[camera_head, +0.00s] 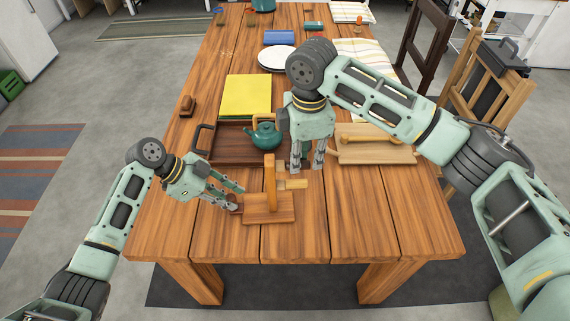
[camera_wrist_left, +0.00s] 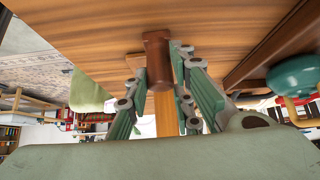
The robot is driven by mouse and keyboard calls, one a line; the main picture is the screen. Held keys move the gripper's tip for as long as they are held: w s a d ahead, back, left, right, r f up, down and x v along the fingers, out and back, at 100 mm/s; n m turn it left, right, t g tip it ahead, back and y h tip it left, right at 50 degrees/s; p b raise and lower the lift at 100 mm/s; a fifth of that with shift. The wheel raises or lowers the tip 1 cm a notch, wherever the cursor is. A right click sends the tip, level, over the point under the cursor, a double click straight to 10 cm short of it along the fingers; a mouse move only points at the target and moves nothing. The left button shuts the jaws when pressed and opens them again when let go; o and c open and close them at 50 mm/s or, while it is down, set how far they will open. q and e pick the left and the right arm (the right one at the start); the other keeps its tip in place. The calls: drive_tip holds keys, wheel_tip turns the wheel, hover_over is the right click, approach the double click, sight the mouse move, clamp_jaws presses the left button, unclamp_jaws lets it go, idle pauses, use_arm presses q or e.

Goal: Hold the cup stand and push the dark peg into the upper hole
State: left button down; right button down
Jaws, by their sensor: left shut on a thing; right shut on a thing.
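The cup stand (camera_head: 256,211) stands on the table with a square wooden base and an upright post (camera_head: 270,178). A light wooden peg (camera_head: 292,184) sticks out to the post's right. My left gripper (camera_head: 238,198) is shut on the dark peg (camera_head: 233,205), left of the post. In the left wrist view the dark peg (camera_wrist_left: 158,58) sits between the fingertips, with a lighter wooden piece below it. My right gripper (camera_head: 307,170) points down right of the post, shut by the light peg; its exact contact is hard to see. The upper hole is not visible.
A teal teapot (camera_head: 265,136) and a dark wooden tray (camera_head: 228,161) stand behind the stand. A wooden board (camera_head: 376,154) lies to the right. The table's front is clear.

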drive_tip(key=shift+a, duration=0.15)
idle(0.4)
drive_tip(key=c, duration=1.6)
unclamp_jaws()
wheel_tip(320, 180, up, 12)
drive_tip(key=shift+r, duration=0.1)
use_arm(q)
drive_tip(key=c, duration=1.4)
unclamp_jaws()
drive_tip(key=shift+c, duration=0.2)
